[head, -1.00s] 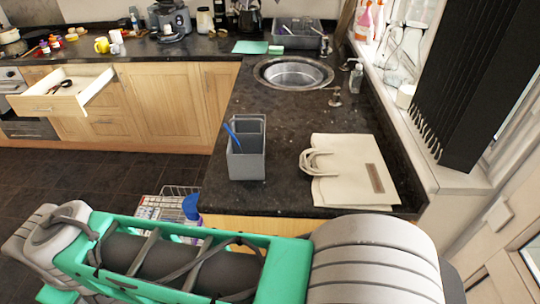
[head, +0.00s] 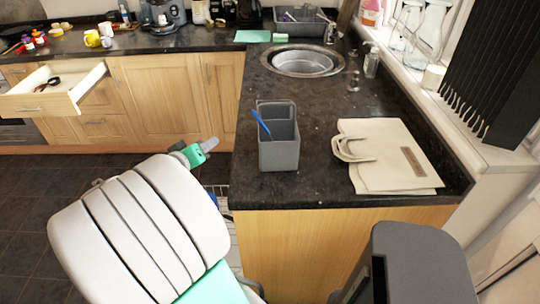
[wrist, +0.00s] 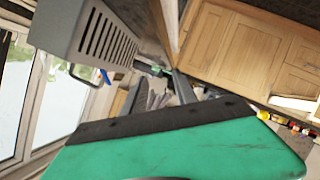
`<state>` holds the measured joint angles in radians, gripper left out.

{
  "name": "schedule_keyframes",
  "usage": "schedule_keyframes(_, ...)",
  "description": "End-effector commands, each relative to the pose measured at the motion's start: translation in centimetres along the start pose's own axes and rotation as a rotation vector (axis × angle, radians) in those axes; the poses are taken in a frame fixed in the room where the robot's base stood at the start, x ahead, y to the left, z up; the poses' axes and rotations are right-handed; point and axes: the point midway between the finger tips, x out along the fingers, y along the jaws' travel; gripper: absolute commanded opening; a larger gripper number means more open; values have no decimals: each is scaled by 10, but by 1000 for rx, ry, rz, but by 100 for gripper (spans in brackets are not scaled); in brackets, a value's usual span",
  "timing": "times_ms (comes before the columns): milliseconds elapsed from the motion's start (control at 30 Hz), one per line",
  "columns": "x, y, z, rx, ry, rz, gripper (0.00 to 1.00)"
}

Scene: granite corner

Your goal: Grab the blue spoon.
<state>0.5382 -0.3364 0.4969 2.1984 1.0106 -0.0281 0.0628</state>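The blue spoon (head: 261,122) leans in a grey utensil holder (head: 280,155) near the counter's front left corner. Its handle sticks out of the top and its lower part is hidden inside. In the head view my gripper (head: 210,146) is small, left of the holder and apart from it, mostly hidden behind my arm. In the wrist view a slotted grey holder (wrist: 85,35) fills the upper left, with a bit of blue spoon (wrist: 105,76) beside it. There my gripper (wrist: 157,82) shows two dark fingers spread, with no spoon between them.
A cream bag (head: 385,165) lies on the dark counter (head: 310,185) right of the holder. A round sink (head: 303,62) is behind. An open drawer (head: 60,100) juts out at the left.

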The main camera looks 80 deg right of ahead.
Motion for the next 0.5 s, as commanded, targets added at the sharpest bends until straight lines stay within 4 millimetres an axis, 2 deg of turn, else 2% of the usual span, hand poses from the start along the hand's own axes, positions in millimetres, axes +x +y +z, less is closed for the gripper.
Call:
schedule_keyframes(33,25,31,15,-26,35,142,34)
schedule_keyframes(100,36,70,14,-72,95,286,34)
schedule_keyframes(200,40,97,9,-115,138,380,34)
schedule_keyframes(500,77,117,-3,-121,145,389,34)
